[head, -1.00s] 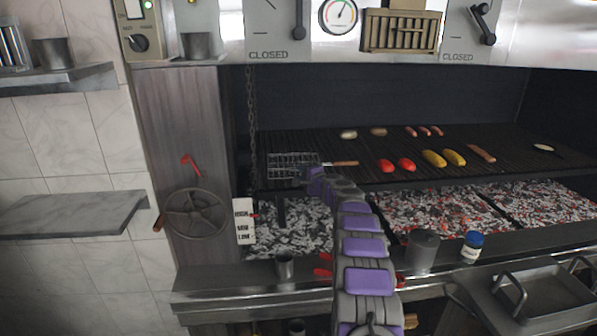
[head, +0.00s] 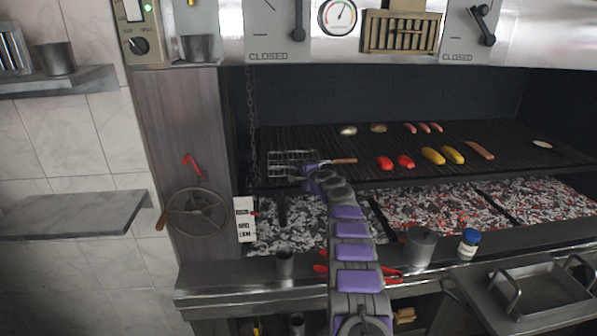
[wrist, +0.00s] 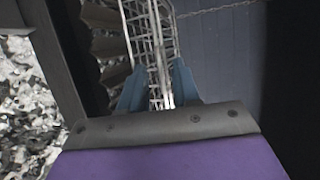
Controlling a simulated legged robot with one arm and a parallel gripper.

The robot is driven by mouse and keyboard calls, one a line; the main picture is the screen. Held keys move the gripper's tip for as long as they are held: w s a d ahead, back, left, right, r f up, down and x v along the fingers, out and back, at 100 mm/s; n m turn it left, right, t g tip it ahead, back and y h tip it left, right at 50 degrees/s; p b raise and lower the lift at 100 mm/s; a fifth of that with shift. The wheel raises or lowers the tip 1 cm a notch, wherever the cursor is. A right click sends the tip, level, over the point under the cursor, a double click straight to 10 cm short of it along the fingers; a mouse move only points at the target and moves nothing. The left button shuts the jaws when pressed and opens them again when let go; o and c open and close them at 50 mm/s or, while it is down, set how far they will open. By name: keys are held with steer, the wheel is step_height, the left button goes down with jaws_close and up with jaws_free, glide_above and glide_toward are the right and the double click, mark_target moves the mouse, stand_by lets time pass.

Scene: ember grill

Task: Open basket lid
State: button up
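The wire basket (head: 292,156) lies at the left of the grill grate, with its wooden handle (head: 343,161) pointing right. My gripper (head: 306,171) is at the basket's near right side, partly hidden by my arm in the head view. In the wrist view, the two blue fingers (wrist: 159,82) stand apart, with the wire mesh of the basket (wrist: 150,35) and a bright rod between and beyond them. I cannot tell whether the fingers touch the wire. The lid does not look clearly raised from the basket body; its angle is hard to tell.
Sausages, red and yellow peppers (head: 434,155) and other food lie on the grate right of the basket. Glowing coals (head: 440,205) are below. A chain (head: 251,125) hangs at the left. Metal cups and a blue-capped jar (head: 469,244) stand on the front ledge.

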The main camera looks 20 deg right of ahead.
jaws_close()
steer(key=shift+f, duration=0.1)
stand_by(1.1)
